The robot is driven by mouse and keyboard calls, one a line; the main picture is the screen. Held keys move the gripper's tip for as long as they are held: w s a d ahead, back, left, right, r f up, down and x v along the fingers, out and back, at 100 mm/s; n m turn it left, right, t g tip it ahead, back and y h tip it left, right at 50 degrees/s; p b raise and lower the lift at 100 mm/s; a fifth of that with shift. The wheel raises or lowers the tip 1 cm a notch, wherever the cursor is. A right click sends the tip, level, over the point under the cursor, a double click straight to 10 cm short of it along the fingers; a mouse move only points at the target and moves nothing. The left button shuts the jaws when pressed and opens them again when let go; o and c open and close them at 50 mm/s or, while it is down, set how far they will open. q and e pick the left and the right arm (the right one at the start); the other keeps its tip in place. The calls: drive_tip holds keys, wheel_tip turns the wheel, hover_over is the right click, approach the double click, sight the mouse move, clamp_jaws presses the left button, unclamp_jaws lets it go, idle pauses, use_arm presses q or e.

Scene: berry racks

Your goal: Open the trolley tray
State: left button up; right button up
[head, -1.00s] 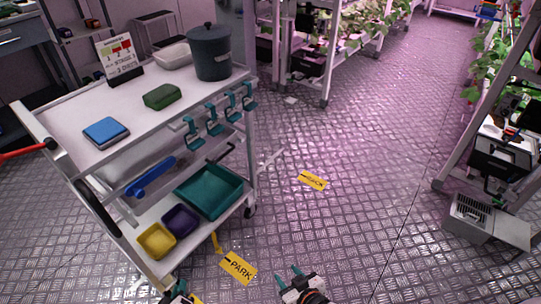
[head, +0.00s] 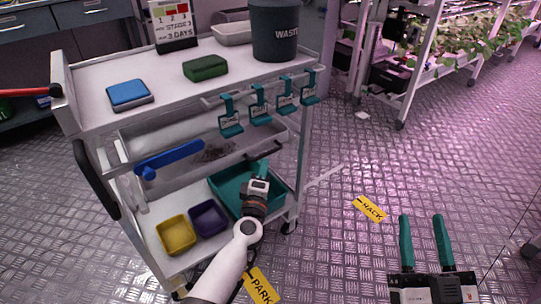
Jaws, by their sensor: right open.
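The trolley (head: 305,160) stands at left with a white top. Its middle tray (head: 225,172) sits between the posts under the top, with a dark handle (head: 266,149) on its front right side. A blue tool (head: 168,159) and a dark patch show at the tray. My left gripper (head: 262,165) is just below the handle, in front of the lower teal bin. Its fingers are small and partly hidden, so I cannot tell their opening or whether they touch the handle. My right gripper (head: 422,220) is open and empty over the floor at lower right.
Teal clips (head: 258,108) hang from the rail above the handle. The lower shelf holds a teal bin (head: 228,187), a purple bin (head: 208,218) and a yellow bin (head: 176,235). A waste bin (head: 275,32) stands on top.

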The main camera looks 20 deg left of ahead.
sight(268, 154)
use_arm(q)
drive_tip(key=shift+w+a+r+b, duration=0.15)
drive_tip(key=shift+w+b, duration=0.1)
drive_tip(key=shift+w, duration=0.85)
drive_tip(key=shift+w+a+r+b, duration=0.1)
drive_tip(key=shift+w+b, duration=0.1)
drive_tip(key=shift+w, duration=0.85)
drive_tip(key=shift+w+a+r+b, duration=0.15)
drive_tip(key=shift+w+b, duration=0.1)
drive_tip(key=shift+w, duration=0.85)
use_arm(e)
drive_tip(key=s+r+t+y, duration=0.1)
drive_tip(key=s+r+t, duration=0.3)
drive_tip(key=shift+d+r+t+y, duration=0.15)
drive_tip(key=shift+r+t+y, duration=0.15)
drive_tip(key=shift+r+t, duration=0.1)
use_arm(q)
clamp_jaws()
